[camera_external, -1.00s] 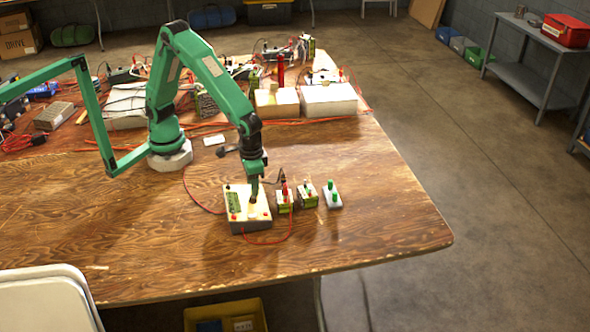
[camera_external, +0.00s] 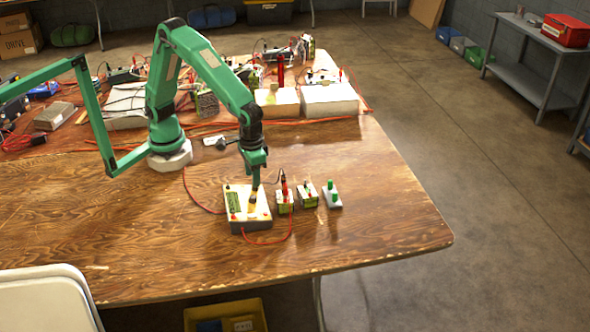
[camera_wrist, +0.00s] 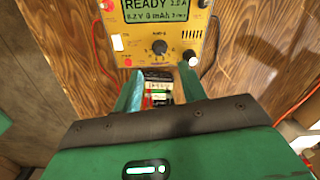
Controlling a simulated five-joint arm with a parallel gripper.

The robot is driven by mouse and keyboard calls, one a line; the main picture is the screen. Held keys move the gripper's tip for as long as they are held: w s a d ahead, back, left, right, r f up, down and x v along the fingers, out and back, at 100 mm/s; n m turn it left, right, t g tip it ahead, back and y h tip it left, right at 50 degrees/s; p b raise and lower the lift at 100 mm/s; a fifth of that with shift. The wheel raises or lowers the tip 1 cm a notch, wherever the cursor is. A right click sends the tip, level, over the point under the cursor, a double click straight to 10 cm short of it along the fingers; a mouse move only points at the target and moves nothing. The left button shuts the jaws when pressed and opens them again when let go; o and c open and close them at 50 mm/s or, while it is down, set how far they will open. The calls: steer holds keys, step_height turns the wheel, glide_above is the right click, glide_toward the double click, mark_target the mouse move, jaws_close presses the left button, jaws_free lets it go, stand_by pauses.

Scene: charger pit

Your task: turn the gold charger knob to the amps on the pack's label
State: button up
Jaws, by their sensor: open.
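The gold charger (camera_wrist: 118,62) fills the top of the wrist view. Its green display reads READY with an amps figure that looks like 2.0 A. Its dark round knob (camera_wrist: 160,47) sits below the display, in the middle of the face. My gripper (camera_wrist: 158,92) is open and empty, its two green fingers on the near side of the knob and apart from it. A small pack with a label (camera_wrist: 158,86) shows between the fingers; its print is too small to read. In the external view my gripper (camera_external: 254,190) is over the charger box (camera_external: 259,224).
Small packs stand right of the charger: one with a red plug (camera_external: 284,203), one beside it (camera_external: 308,199), and one with green tops (camera_external: 332,200). Red leads (camera_external: 290,235) loop around the charger. The table's right side is clear; the back holds boxes and cables.

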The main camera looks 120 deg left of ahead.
mark_target(253, 197)
steer(key=n, duration=0.4)
steer(key=shift+w+d+g, duration=0.1)
steer(key=shift+w+g, duration=0.15)
steer(key=shift+g, duration=0.05)
steer(key=shift+f, duration=0.1)
steer(key=shift+s+f, duration=0.2)
steer(key=shift+f, duration=1.75)
steer(key=shift+s+f, duration=0.2)
steer(key=shift+f, duration=1.7)
jaws_close()
